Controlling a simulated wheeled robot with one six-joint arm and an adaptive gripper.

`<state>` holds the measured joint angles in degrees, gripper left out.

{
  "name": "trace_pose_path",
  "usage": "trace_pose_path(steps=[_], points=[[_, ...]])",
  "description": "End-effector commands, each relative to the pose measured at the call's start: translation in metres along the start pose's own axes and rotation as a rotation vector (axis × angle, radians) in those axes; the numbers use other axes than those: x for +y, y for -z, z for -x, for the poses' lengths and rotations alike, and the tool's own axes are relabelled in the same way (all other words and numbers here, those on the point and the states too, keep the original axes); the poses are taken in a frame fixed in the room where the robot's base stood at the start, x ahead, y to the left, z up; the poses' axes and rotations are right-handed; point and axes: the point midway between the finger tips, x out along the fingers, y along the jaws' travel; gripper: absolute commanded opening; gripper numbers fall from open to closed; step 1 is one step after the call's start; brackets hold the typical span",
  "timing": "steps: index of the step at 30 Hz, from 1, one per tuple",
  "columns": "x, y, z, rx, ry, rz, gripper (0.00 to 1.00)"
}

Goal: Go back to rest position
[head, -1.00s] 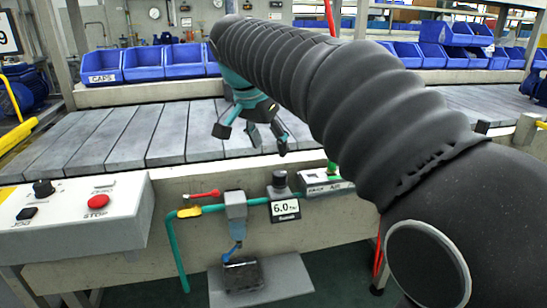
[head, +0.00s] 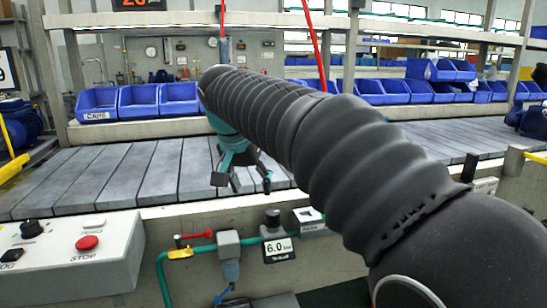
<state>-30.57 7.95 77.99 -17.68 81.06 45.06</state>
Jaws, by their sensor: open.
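My gripper (head: 242,184) is in the head view, at the end of my dark ribbed arm. Its teal and dark fingers are spread apart and hang downward. Nothing shows between them. It appears over the front part of the grey slatted conveyor (head: 130,172), above the concrete front edge. Part of the gripper and its wrist is hidden behind my arm sleeve.
A control box with a red stop button (head: 86,243) stands at lower left. A pressure gauge (head: 277,250), a blue-grey valve unit (head: 229,245) and a red-handled valve (head: 195,235) sit below the conveyor. Blue bins (head: 138,99) line the back shelf. The slats left of my gripper are clear.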

Motion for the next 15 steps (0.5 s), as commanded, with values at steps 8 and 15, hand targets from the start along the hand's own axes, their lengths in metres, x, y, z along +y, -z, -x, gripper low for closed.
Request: trace_pose_path(steps=[8, 15], points=[[0.017, -0.047, -0.043, -0.042, 0.075, 0.293, 0.61], [0.085, -0.104, -0.071, -0.037, 0.156, 0.447, 0.61]])
